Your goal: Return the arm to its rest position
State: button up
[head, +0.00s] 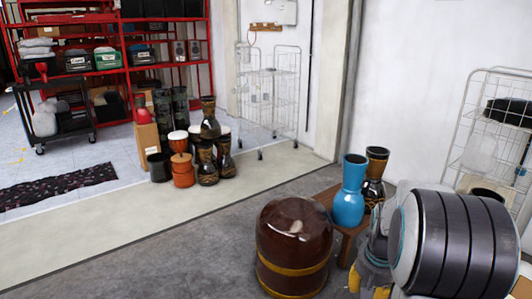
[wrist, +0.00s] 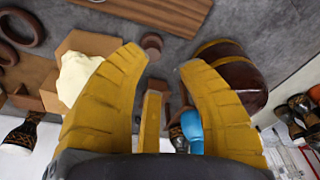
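My arm shows large at the lower right of the head view, with part of my yellow gripper (head: 374,277) low beside it, partly cut off and hidden. In the wrist view my gripper (wrist: 162,60) has its yellow fingers spread apart, with nothing held between them. A blue goblet drum (head: 350,192) stands upright on a low wooden bench (head: 345,229), left of my arm. It also shows beyond the fingers in the wrist view (wrist: 192,131), partly covered. A dark patterned goblet drum (head: 375,168) stands behind it.
A brown barrel (head: 293,246) with gold bands stands on the floor left of the bench. A wire rack (head: 462,140) stands close behind my arm at the right. Several drums (head: 209,160) stand farther back. The grey floor (head: 170,260) at the left is clear.

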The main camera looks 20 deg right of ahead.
jog(key=s+a+r+n+p, duration=0.2)
jog(key=s+a+r+p, duration=0.1)
jog(key=a+r+p, duration=0.2)
jog(key=s+a+r+n+t+p, duration=0.1)
jog(key=s+a+r+p, duration=0.3)
jog(key=a+r, duration=0.5)
jog(key=s+a+r+n+y+p, duration=0.1)
jog(key=s+a+r+n+p, duration=0.3)
jog(key=r, duration=0.6)
jog(key=a+p, duration=0.2)
jog(key=a, duration=0.1)
jog(key=shift+a+t, duration=0.15)
jog(key=shift+t, duration=0.25)
